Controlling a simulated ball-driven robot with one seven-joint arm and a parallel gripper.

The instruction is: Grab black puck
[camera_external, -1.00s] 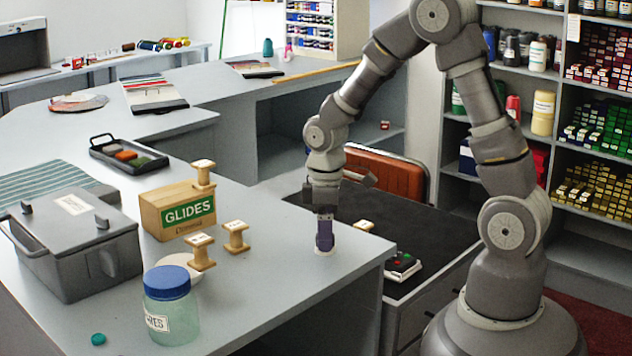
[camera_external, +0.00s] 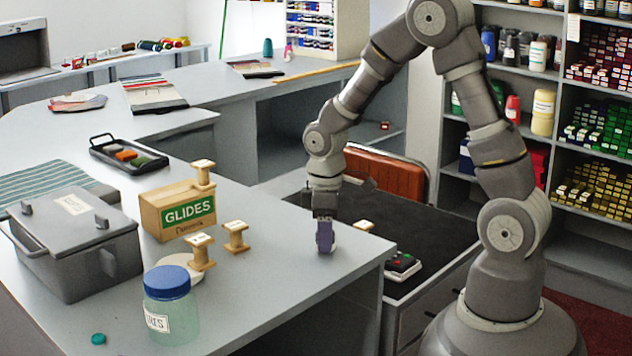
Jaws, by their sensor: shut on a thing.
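My gripper (camera_external: 325,247) points straight down low over the front right part of the grey counter, near its right edge. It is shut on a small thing. A purple, upright part shows at its lower end; I cannot tell whether this is the fingers or the thing held. I cannot make out a black puck in this view. The thing in the jaws is too small and too covered to name. The lower end is at or just above the counter top; the gap is too small to tell.
Wooden spools (camera_external: 236,237) stand left of my gripper, by the GLIDES box (camera_external: 178,211). A blue-lidded jar (camera_external: 170,305), a grey lidded case (camera_external: 75,245) and a black tray (camera_external: 128,155) stand further left. The counter (camera_external: 280,290) around my gripper is clear.

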